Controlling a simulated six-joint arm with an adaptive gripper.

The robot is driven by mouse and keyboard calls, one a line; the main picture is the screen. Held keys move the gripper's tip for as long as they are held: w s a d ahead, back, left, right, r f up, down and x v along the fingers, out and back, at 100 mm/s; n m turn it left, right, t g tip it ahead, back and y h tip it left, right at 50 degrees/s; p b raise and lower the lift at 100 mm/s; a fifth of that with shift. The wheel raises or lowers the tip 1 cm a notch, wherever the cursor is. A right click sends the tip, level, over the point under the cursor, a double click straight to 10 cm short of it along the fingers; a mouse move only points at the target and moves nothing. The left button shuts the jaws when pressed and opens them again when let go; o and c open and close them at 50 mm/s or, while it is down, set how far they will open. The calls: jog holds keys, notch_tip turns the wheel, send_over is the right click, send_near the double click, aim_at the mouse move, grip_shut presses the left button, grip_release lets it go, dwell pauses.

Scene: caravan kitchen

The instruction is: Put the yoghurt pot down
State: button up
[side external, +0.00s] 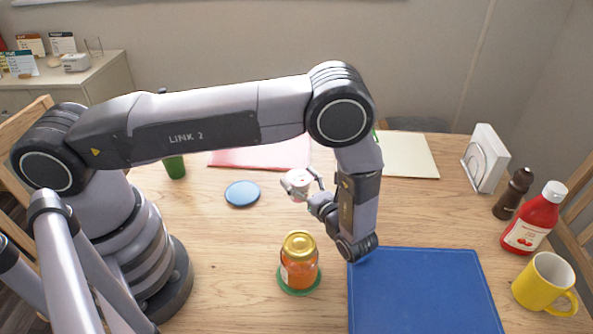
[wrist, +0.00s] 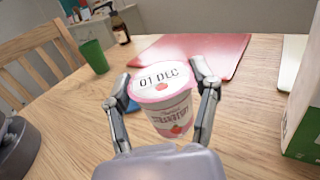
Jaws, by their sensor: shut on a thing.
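The yoghurt pot (wrist: 170,112) is white with a pink rim, a strawberry picture and a lid reading "01 DEC". My gripper (wrist: 163,98) is shut on the yoghurt pot, one finger on each side of it. In the side view the pot (side external: 299,182) shows small between the fingers of my gripper (side external: 301,184), above or at the wooden table (side external: 215,250). The pot looks upright or slightly tilted. I cannot tell whether its base touches the table, as the gripper body hides part of the view below it.
A blue round coaster (side external: 242,194) lies left of the pot. A jar (side external: 299,262) stands on a green coaster (side external: 299,285) in front. A blue mat (side external: 425,292), yellow mug (side external: 546,283), red bottle (side external: 533,220) and pepper mill (side external: 513,194) are right. A green cup (side external: 175,167) and red mat (side external: 262,154) are behind.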

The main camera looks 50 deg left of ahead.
aim_at(305, 193)
jog(key=shift+w+d+f, duration=0.1)
jog(key=shift+w+f, duration=0.5)
jog(key=shift+f, duration=0.1)
jog(key=shift+w+f, duration=0.15)
jog(key=shift+f, duration=0.75)
jog(key=shift+w+f, duration=0.1)
jog(key=shift+f, duration=0.8)
jog(key=shift+f, duration=0.15)
jog(key=o, duration=1.2)
